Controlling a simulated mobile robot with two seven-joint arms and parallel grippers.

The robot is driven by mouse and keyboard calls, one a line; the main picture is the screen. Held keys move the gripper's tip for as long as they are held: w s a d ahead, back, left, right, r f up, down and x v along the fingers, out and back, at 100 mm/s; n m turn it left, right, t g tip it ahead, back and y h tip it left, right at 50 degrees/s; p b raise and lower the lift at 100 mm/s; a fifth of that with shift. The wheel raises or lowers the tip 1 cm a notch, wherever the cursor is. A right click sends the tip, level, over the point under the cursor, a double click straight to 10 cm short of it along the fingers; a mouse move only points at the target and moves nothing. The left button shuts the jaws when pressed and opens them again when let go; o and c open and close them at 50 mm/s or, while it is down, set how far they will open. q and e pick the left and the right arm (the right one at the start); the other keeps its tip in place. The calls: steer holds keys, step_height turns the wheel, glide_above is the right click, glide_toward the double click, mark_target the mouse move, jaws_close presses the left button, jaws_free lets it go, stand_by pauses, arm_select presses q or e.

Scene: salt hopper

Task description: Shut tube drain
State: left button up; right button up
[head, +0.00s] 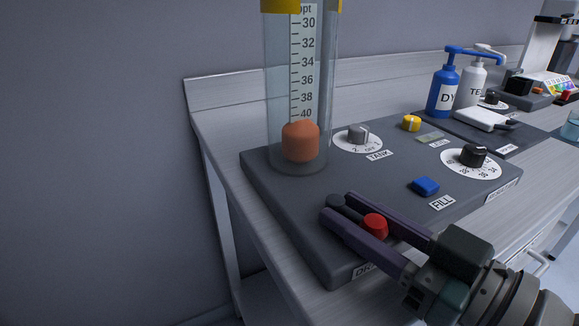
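A clear upright tube (285,92) with a ppt scale stands on the dark panel (300,222), with an orange-brown float (300,142) near its bottom. A red knob (375,225) sits near the panel's front edge, close to a label (362,270) starting "DR", partly hidden by my gripper. My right gripper (338,204) comes in from the lower right, its fingers apart on either side of the red knob. A dark round piece (335,200) shows between the fingertips; I cannot tell what it is. Finger contact with the knob is unclear. My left gripper is not in view.
The panel also carries a TANK dial (358,135), a yellow knob (411,123), a blue FILL button (425,186) and a black-knobbed dial (472,157). Blue (443,91) and white (471,84) pump bottles stand behind, right. The bench's left end (210,130) is bare.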

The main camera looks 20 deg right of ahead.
jaws_close()
steer(key=shift+s+a+r+m+t+h+p, duration=0.15)
steer(key=shift+m+t+h+p, duration=0.25)
steer(key=shift+m+h+p, duration=0.55)
steer(key=shift+a+m+t+h+p, duration=0.2)
steer(key=shift+m+h, duration=0.1)
steer(key=shift+h, duration=0.4)
steer(key=shift+a+m+t+h+p, duration=0.15)
steer(key=shift+m+h, duration=0.1)
steer(key=shift+h, duration=0.4)
steer(key=shift+d, duration=0.15)
steer(key=shift+o, duration=2.4)
jaws_free()
